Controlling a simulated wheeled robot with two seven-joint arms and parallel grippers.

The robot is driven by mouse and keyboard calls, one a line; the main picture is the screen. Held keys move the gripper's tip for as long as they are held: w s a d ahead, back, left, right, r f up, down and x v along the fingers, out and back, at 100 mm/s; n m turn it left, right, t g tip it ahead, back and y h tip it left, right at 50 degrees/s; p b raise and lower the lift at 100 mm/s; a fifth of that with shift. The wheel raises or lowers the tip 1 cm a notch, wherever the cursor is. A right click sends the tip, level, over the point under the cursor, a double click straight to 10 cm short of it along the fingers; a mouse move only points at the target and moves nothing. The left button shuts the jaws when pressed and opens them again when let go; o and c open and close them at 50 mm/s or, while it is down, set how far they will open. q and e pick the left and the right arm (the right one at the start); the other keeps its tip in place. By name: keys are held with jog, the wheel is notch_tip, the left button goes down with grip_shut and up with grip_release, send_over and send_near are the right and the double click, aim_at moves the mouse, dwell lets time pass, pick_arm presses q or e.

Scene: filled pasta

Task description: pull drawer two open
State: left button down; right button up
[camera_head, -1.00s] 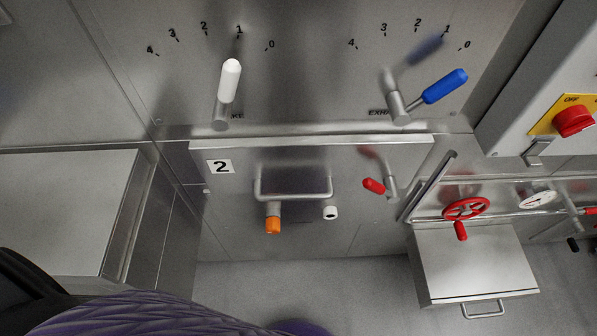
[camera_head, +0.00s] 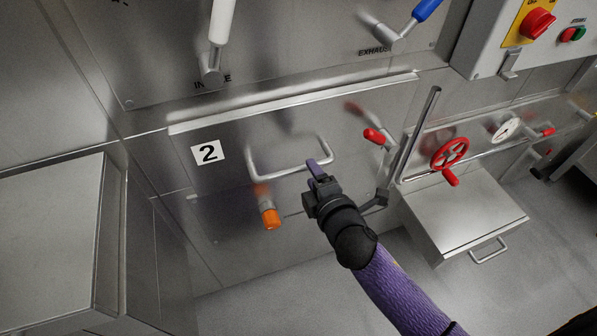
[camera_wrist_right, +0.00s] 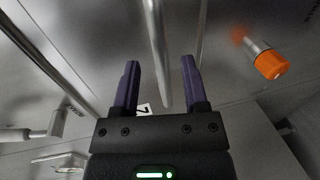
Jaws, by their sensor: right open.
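Drawer two is a steel front (camera_head: 225,190) with a "2" label (camera_head: 208,153) and a U-shaped bar handle (camera_head: 290,168). It looks shut. My right gripper (camera_head: 320,170) is open at the right end of the handle. In the right wrist view a grey bar, apparently the handle (camera_wrist_right: 157,45), runs between the two purple fingers (camera_wrist_right: 160,80) in the picture. I cannot tell how deep it lies between them or whether they touch it. My left gripper is not in view.
An orange-tipped knob (camera_head: 270,217) sticks out below the handle, left of my gripper. A red-tipped lever (camera_head: 375,137) is to its right. A red handwheel (camera_head: 450,154) and a steel box (camera_head: 465,215) stand further right. A steel cabinet (camera_head: 55,225) is at left.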

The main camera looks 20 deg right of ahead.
jog(key=shift+b+x, duration=0.45)
jog(key=shift+x, duration=1.45)
grip_shut()
jog(key=shift+s, duration=0.1)
